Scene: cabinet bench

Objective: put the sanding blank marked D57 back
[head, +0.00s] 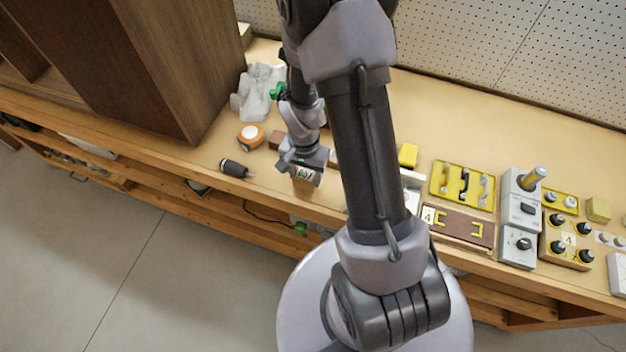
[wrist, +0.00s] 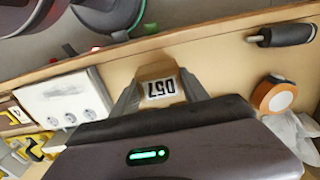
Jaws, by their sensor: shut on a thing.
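The sanding blank marked D57 (wrist: 158,71) is a small tan block with a white label. The label reads upside down in the wrist view. My gripper (wrist: 161,92) is shut on it, with one grey finger on each side. In the head view, my gripper (head: 303,160) is over the front part of the bench, left of my arm's column, with the labelled blank (head: 304,174) at its tips. I cannot tell whether the blank touches the bench top. A place marked D57 is not seen in either view.
A dark cabinet (head: 165,60) stands left. Near my gripper are an orange-white tape roll (head: 250,136), a black-handled tool (head: 235,168), a brown block (head: 277,140) and a crumpled grey cloth (head: 258,90). A white socket panel (wrist: 65,103), yellow tray (head: 448,183) and switch boxes (head: 517,245) lie right.

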